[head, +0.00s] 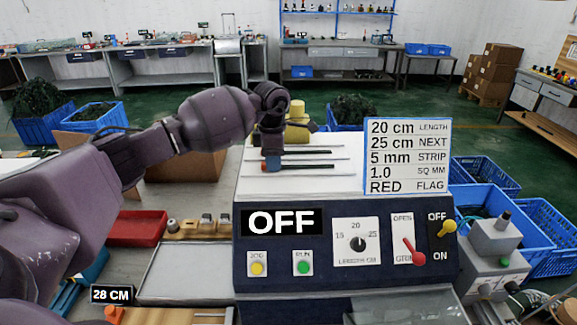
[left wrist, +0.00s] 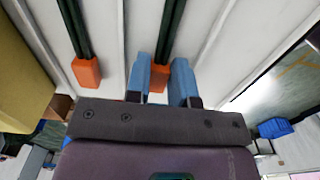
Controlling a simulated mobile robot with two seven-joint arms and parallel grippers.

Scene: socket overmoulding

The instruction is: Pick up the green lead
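Two dark leads lie on the white top of the machine in the head view, a rear lead (head: 308,153) and a front lead (head: 308,166). In the left wrist view both look dark green with orange ends: one lead (left wrist: 172,28) runs to the gap between my fingers, the other lead (left wrist: 73,25) lies to the left. My left gripper (head: 272,161) points down at the leads' left ends. Its blue fingers stand apart in the left wrist view (left wrist: 163,72), with an orange end (left wrist: 158,79) showing between them. Contact is unclear. My right gripper is out of view.
The machine's front panel (head: 345,250) reads OFF. A sign (head: 407,156) stands at the right of its top. Thin pale ribs flank the leads. A yellow part (head: 297,115) stands just behind my gripper. A red tray (head: 137,229) and grey tray (head: 185,272) lie left.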

